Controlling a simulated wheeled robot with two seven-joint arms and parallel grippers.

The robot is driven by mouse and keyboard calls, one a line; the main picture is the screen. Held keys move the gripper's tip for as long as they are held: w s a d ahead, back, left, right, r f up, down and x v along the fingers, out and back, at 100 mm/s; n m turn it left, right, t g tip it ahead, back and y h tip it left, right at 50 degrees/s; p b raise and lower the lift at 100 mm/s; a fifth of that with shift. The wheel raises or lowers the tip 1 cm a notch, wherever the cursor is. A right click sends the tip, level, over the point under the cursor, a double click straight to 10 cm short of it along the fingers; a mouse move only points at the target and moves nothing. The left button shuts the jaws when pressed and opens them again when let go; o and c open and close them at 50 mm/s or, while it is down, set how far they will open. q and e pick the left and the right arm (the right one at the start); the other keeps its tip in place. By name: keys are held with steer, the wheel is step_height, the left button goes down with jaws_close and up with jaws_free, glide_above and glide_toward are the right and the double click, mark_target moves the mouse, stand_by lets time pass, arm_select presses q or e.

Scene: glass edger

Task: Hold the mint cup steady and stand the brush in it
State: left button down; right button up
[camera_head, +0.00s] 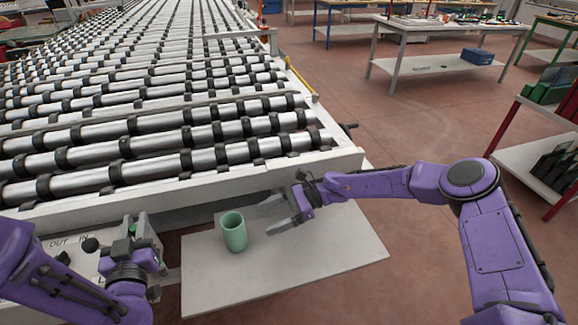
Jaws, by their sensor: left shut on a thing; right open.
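The mint cup (235,233) stands upright on a pale grey board, with its open mouth facing up. My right gripper (267,217) is open just to the right of the cup. Its two fingers point left toward the cup, and the cup is not gripped. My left gripper (139,226) is left of the cup, over the edge of a white panel, with its fingers pointing up the picture. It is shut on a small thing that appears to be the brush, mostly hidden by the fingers. Nothing can be seen standing in the cup.
The pale board (330,250) is clear around the cup. A roller conveyor (160,145) with a white frame rises behind it. A white panel (70,258) with black knobs lies at left. Workbenches (450,30) and a red-framed rack (540,150) stand further off.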

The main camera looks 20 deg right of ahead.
mark_target(245, 235)
arm_select(q)
step_height(245, 235, down, 3)
steer(key=shift+r+b, duration=0.1)
steer(key=shift+b, duration=0.75)
arm_select(e)
step_height(245, 235, down, 3)
steer(key=shift+r, duration=0.1)
arm_select(q)
step_height(245, 235, down, 3)
steer(key=b, duration=0.3)
arm_select(e)
steer(key=x, duration=0.8)
steer(key=shift+a+f, duration=0.25)
arm_select(q)
steer(key=shift+f+b, duration=0.3)
steer(key=shift+f, duration=0.05)
arm_select(e)
steer(key=shift+a, duration=0.7)
steer(key=c, duration=0.7)
